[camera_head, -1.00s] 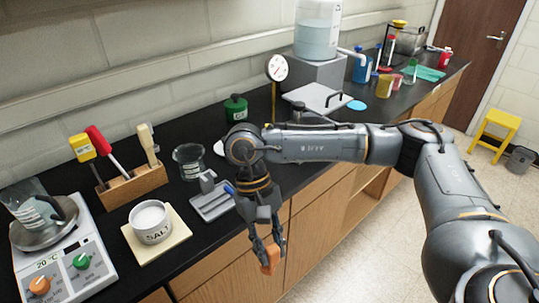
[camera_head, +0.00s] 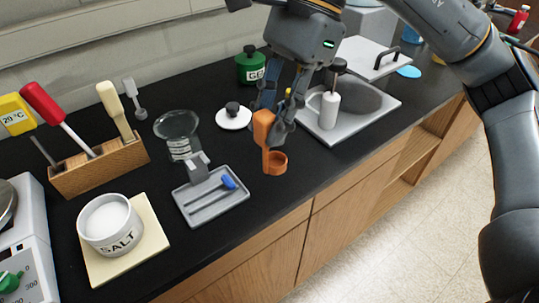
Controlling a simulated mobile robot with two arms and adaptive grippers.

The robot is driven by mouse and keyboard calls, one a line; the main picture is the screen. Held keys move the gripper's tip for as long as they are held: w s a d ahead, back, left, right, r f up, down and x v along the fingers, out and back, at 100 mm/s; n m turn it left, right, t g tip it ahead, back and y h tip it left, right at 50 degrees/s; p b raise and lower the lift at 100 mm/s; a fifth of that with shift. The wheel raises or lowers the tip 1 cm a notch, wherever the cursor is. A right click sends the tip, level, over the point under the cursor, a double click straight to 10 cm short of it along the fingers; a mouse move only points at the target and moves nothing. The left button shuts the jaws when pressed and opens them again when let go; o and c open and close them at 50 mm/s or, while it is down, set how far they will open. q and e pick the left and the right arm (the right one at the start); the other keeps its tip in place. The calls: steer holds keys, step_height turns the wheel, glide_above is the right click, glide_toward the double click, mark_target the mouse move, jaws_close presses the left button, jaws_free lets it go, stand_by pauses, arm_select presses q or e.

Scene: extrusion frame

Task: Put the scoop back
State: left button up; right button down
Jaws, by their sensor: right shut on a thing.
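An orange scoop (camera_head: 265,135) with a round cup at its lower end is held upright, cup down, in my right gripper (camera_head: 276,120). The right gripper reaches down from the top of the head view, its fingers shut on the scoop's handle. The scoop appears over the counter's front area, between the grey tray and the sink; its exact height is hard to tell. A white cup labelled SALT (camera_head: 110,226) stands on a cream board (camera_head: 152,232) at lower left. My left gripper is out of view.
A wooden block (camera_head: 110,163) holds several handled tools. A glass beaker (camera_head: 178,135), a grey tray with a blue-tipped tool (camera_head: 207,206), a white lid (camera_head: 233,116), a green jar (camera_head: 250,67) and a sink (camera_head: 385,100) stand around. Black counter is bare between them.

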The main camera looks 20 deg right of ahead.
steer(key=shift+w+a+r, duration=0.1)
steer(key=shift+w, duration=0.5)
arm_select(q)
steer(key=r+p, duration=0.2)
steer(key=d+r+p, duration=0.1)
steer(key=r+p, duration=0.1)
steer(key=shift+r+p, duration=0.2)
steer(key=shift+p, duration=0.2)
arm_select(e)
steer(key=w+d+f, duration=0.4)
steer(key=w+f, duration=0.8)
steer(key=shift+d+f, duration=0.2)
steer(key=shift+f, duration=0.1)
steer(key=shift+s+f, duration=0.1)
steer(key=shift+f, duration=0.05)
steer(key=c, duration=1.1)
jaws_free()
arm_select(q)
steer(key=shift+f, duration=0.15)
